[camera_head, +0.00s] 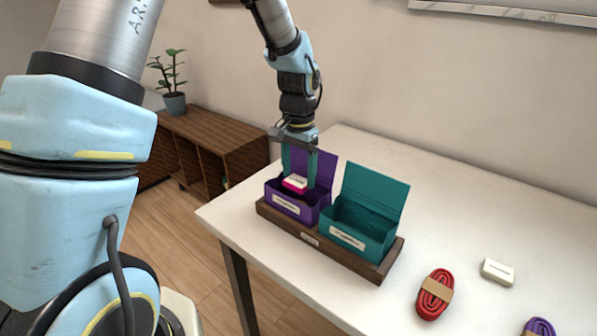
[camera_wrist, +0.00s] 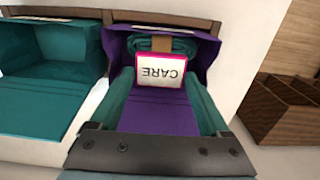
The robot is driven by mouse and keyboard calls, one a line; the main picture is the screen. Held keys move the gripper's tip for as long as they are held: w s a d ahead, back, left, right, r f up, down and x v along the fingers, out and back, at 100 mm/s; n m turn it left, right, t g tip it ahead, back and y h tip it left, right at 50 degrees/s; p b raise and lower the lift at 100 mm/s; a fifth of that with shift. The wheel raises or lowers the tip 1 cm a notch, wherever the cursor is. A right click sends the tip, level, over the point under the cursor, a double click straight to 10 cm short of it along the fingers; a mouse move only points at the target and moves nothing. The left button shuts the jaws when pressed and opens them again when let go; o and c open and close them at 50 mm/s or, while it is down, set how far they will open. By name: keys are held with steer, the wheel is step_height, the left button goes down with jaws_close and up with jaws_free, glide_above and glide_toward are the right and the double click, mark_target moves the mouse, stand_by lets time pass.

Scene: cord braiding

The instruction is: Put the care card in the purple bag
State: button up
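The care card (camera_head: 295,183) is a small white block with a pink edge; its CARE face shows upside down in the wrist view (camera_wrist: 160,71). My gripper (camera_head: 298,177) points down, with its two teal fingers on either side of the card, seemingly gripping it. In place of a bag I see an open purple box (camera_head: 288,205) with its lid raised behind. The card is at the box's mouth; its exact height above the floor is unclear. A teal cord bundle (camera_wrist: 185,46) with a brown band lies inside the purple box, partly hidden by the card.
An open teal box (camera_head: 352,240) stands right of the purple one, on the same wooden tray (camera_head: 316,240). A red cord bundle (camera_head: 435,295), a white block (camera_head: 498,271) and a purple cord bundle (camera_head: 540,327) lie on the white table (camera_head: 470,215) to the right.

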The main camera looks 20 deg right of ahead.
steer(key=shift+o, duration=1.3)
steer(key=shift+r, duration=0.1)
